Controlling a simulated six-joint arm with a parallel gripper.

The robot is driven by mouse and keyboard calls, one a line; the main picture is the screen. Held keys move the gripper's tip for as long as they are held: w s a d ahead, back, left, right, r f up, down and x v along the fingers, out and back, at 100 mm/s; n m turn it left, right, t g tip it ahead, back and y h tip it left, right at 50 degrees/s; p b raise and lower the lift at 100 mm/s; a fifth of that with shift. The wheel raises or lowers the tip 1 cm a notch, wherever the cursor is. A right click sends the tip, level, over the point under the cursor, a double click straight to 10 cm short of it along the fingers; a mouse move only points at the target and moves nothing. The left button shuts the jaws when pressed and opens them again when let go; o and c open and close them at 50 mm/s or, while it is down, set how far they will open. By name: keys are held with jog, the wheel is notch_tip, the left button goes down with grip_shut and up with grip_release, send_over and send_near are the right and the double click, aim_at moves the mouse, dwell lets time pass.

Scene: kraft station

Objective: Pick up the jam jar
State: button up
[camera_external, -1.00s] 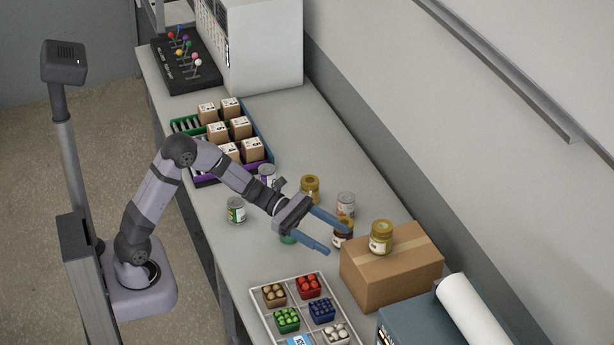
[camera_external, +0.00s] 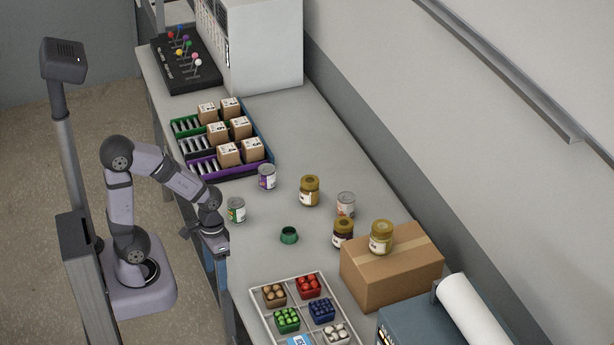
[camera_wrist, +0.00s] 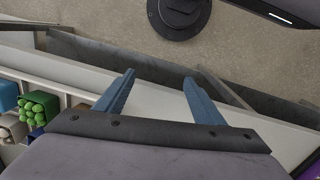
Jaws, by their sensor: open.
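Three gold-lidded glass jars show in the external view. One jar (camera_external: 309,191) stands on the table. A jar with dark contents (camera_external: 343,234) stands beside the cardboard box. A third jar (camera_external: 381,237) with yellowish contents stands on the box. The labels are too small to read, so I cannot tell for certain which is the jam jar. My gripper (camera_external: 216,268) hangs at the table's front edge, pointing down, well left of all the jars. In the wrist view my gripper (camera_wrist: 160,78) is open, with nothing between its blue fingers. No jar shows there.
Cans (camera_external: 237,210) (camera_external: 267,177) (camera_external: 346,204) and a small green round object (camera_external: 289,235) stand around the jars. The cardboard box (camera_external: 390,278) is at the right. A white divided tray (camera_external: 262,309) lies in front. A rack with small boxes (camera_external: 190,148) is behind. Mid-table has some clear room.

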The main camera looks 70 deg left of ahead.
jog(key=shift+o, duration=0.3)
jog(key=shift+a+m+y, duration=0.4)
jog(key=shift+a+m, duration=0.25)
jog(key=shift+m, duration=0.15)
